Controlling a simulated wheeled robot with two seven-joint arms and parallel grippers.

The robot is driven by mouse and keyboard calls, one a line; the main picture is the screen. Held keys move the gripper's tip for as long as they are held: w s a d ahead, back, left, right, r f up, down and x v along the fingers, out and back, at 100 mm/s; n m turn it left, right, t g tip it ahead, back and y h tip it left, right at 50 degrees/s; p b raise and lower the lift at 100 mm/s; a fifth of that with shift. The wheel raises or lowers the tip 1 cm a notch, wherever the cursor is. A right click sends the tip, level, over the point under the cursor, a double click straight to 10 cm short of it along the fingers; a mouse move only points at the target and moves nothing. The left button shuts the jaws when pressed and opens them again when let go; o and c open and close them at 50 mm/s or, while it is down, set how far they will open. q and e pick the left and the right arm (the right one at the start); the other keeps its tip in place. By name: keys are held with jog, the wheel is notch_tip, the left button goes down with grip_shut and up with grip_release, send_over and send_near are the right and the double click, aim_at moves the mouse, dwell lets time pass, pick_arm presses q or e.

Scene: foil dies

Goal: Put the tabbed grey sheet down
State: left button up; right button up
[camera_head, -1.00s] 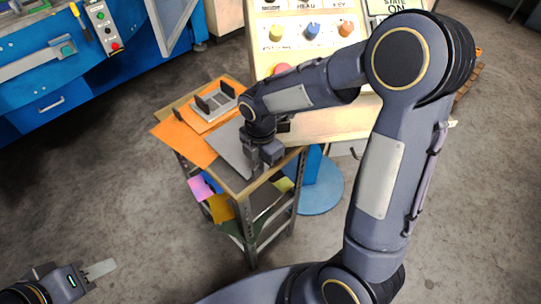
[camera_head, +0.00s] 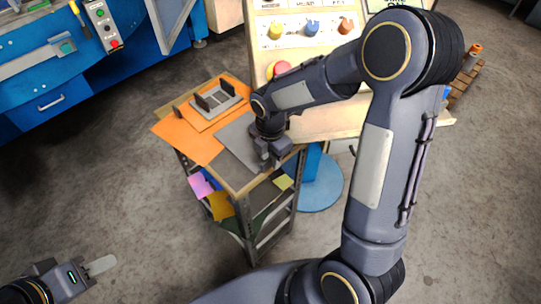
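The grey sheet (camera_head: 235,139) lies flat, or very nearly so, over the top of a small wooden-topped stand (camera_head: 238,183). It partly overlaps an orange sheet (camera_head: 188,134). Its tab cannot be made out. My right gripper (camera_head: 268,163) points down at the sheet's right edge, near the stand's front right corner. The gripper and arm hide that edge, and whether the fingers grip the sheet or stand open is too small to tell. My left gripper (camera_head: 101,265) is low at the left over the floor, away from the stand; its finger opening is unclear.
A grey metal fixture with dark uprights (camera_head: 218,98) sits on orange sheets at the stand's back. A cream control panel (camera_head: 308,55) with knobs and a red button stands close behind. Coloured sheets (camera_head: 220,206) stick out of the lower shelf. A blue machine (camera_head: 60,70) is at back left.

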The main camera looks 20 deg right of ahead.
jog(key=shift+r, duration=0.15)
notch_tip(320, 180, up, 12)
jog(key=s+r+m+t+y, duration=0.2)
jog(key=s+m+t, duration=0.3)
jog(key=s+m, duration=1.3)
jog(key=m+y, duration=0.1)
jog(key=m, duration=0.4)
jog(key=shift+s+d+r+m+t+y, duration=0.2)
jog(key=shift+s+m+t+y, duration=0.1)
jog(key=shift+s+m+y, duration=0.1)
